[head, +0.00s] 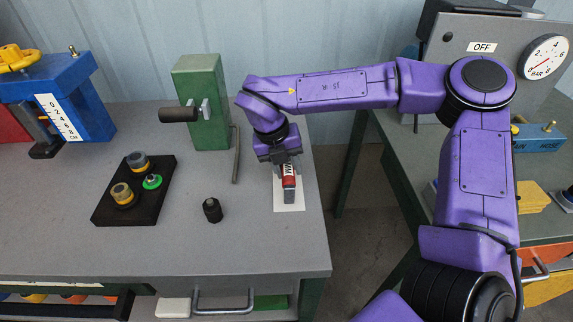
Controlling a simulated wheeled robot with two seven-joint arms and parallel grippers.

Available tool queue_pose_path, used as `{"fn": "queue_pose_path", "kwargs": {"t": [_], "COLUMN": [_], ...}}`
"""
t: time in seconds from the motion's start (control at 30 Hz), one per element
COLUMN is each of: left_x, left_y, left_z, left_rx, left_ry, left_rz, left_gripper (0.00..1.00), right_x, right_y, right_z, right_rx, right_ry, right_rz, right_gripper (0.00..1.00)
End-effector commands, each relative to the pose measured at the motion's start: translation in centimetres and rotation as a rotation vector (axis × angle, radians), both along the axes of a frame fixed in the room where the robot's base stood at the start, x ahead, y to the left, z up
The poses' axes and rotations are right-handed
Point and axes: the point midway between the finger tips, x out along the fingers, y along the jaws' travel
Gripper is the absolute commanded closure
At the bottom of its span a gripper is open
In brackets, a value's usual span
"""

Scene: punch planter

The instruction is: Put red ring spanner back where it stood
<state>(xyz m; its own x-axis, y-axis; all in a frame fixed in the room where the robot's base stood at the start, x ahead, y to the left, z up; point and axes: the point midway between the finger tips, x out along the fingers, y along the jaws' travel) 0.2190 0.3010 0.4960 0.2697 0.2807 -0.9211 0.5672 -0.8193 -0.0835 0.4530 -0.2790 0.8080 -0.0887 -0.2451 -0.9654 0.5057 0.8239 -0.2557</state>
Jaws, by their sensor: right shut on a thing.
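My right gripper (284,166) points down near the right end of the grey bench and is shut on the red ring spanner (289,182). Only a short red part with white marks shows below the gripper, with a grey part under it. The rest is hidden by the gripper. The spanner is over a white rectangular patch (281,207) on the bench top; I cannot tell whether it touches the patch. My left gripper is not in view.
A green block with a dark handle (207,90) stands behind, left of my gripper, with a thin rod (236,155) beside it. A small black part (212,209) and a black tray (104,213) with fittings lie further left. The bench front is mostly clear.

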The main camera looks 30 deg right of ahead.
Motion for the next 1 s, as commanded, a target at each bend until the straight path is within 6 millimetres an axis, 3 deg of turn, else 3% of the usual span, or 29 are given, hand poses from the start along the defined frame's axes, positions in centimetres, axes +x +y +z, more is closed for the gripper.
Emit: {"fn": "queue_pose_path", "kwargs": {"t": [0.63, 0.67, 0.73, 1.0], "left_x": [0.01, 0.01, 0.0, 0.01], "left_y": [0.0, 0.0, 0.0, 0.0], "left_z": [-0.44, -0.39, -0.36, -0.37], "left_rx": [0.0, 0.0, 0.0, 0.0], "left_ry": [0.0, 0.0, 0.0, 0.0], "left_rz": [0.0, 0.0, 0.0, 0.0], "left_gripper": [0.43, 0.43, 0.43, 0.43], "right_x": [0.0, 0.01, 0.01, -0.03], "right_y": [-0.04, -0.04, -0.04, -0.03], "right_z": [-0.6, -0.54, -0.52, -0.56], "right_rx": [0.0, 0.0, 0.0, 0.0], "right_ry": [-0.002, -0.002, -0.002, 0.001], "right_rz": [-0.001, -0.001, -0.001, -0.001], "right_gripper": [1.0, 0.58, 0.35, 0.35]}}
